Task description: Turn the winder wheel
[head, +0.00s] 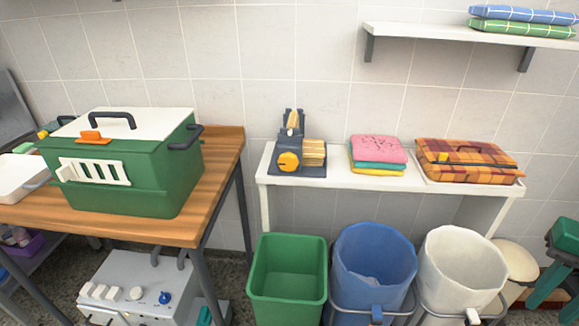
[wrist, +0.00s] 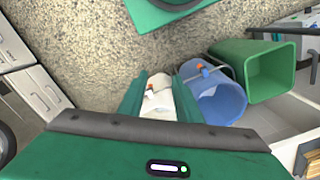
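The winder (head: 312,150) is a dark blue-grey device with a pale ribbed roll, standing at the left end of the white shelf table. Its round orange-yellow wheel (head: 289,161) faces the front. A cut-off part of what looks like the winder (wrist: 311,162) shows at the lower right of the wrist view; its wheel is not clear there. My gripper (wrist: 160,88) has its two green fingers apart with nothing held between them. The white bin shows beyond the gap. A green piece at the right edge of the head view looks like part of my gripper, well away from the winder.
The white table (head: 336,181) also bears folded towels (head: 377,152) and a plaid orange case (head: 468,160). Green (head: 288,280), blue (head: 374,255) and white (head: 461,265) bins stand in front below. A green carrier (head: 125,165) sits on a wooden table (head: 217,180) at left.

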